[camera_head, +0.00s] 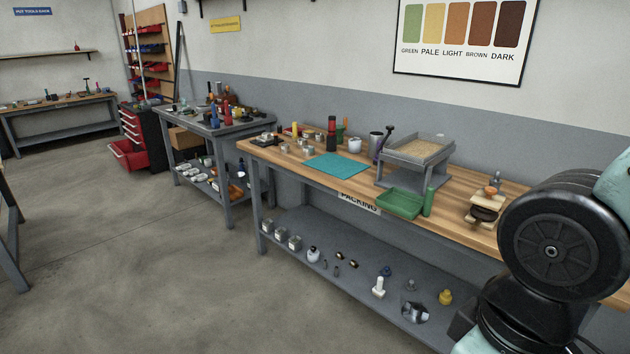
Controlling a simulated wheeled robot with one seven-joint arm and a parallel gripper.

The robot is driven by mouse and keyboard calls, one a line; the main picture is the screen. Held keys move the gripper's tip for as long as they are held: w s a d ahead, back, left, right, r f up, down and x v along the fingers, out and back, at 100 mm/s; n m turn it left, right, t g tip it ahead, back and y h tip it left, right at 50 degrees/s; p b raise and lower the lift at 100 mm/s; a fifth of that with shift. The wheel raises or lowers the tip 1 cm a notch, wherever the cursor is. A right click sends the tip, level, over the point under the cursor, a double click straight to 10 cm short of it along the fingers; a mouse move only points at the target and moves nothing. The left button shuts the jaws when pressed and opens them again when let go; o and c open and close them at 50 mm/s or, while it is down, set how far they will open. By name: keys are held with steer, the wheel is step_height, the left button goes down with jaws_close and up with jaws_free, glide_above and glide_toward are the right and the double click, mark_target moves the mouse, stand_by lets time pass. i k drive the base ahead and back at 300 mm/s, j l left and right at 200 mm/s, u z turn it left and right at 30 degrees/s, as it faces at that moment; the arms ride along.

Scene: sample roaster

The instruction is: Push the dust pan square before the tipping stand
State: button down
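A green open tray, which looks like the dust pan (396,212), lies on the wooden bench near its front edge. A green upright piece (429,202) stands at its right end; I cannot tell whether it is the pan's handle or a separate thing. Just behind the pan is the grey tipping stand (404,180), with a shallow tray of pale grainy material on top. The pan sits before the stand's front and looks slightly turned; I cannot tell how square it is. Part of my arm fills the right of the view, but my gripper is not in view.
On the wooden bench (462,226) a teal mat (337,165) lies left of the stand. Cups and bottles stand behind the mat. Stacked small blocks (487,206) stand right of the pan. A lower shelf (340,290) holds several small items. Open floor lies at left.

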mark_target(408, 205)
steer(key=i+j+u, duration=0.1)
steer(key=i+u, duration=0.75)
steer(key=i+j+z, duration=0.2)
steer(key=i, duration=0.15)
steer(key=i+z, duration=0.2)
steer(key=i, duration=0.15)
steer(key=i+j+z, duration=0.55)
steer(key=i+z, duration=0.2)
steer(key=k, duration=0.05)
